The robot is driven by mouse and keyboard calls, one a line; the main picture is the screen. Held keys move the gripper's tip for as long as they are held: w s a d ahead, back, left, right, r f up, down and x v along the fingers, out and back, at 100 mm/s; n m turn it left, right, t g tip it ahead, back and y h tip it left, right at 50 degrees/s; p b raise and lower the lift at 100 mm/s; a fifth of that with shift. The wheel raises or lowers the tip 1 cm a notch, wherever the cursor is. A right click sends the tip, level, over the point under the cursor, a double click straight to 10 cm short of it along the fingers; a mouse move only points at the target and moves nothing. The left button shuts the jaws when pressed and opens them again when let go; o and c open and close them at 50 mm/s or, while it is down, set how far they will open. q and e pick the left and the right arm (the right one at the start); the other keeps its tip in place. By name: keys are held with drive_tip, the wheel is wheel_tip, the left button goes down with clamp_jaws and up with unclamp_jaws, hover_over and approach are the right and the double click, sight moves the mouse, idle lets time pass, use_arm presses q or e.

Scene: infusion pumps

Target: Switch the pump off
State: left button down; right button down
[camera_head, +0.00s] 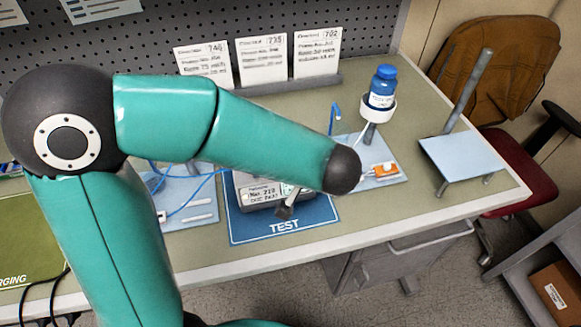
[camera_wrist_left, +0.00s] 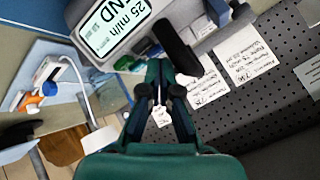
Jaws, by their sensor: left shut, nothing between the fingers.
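The pump (camera_head: 262,192) is a grey box on the blue TEST mat (camera_head: 285,227), partly covered by my left arm in the head view. In the left wrist view the pump (camera_wrist_left: 90,55) is at the upper left, with a lit display (camera_wrist_left: 118,25) showing "25 ml/h" and cut-off letters ending in "ND". A dark rounded part (camera_wrist_left: 175,46) juts out beside it. My left gripper (camera_wrist_left: 160,72) is shut and empty, its tips close below the pump's edge in that view. I cannot tell if they touch it. No switch can be made out. My right gripper is not in view.
A blue-capped bottle (camera_head: 382,88) stands in a holder right of the mat, near an orange part (camera_head: 385,170). Cards (camera_head: 317,53) lean along the pegboard (camera_head: 270,25). Blue tubing lies left of the pump. A metal stand (camera_head: 460,157) occupies the bench's right end.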

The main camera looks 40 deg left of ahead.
use_arm(q)
drive_tip(key=shift+f+p, duration=0.15)
drive_tip(key=shift+p, duration=0.15)
drive_tip(key=shift+f, duration=0.15)
drive_tip(key=shift+f, duration=0.5)
idle(0.5)
drive_tip(key=shift+r, duration=0.1)
drive_tip(key=shift+r+p, duration=0.8)
drive_tip(key=shift+p, duration=0.85)
wheel_tip(320, 180, up, 5)
drive_tip(key=p, duration=0.7)
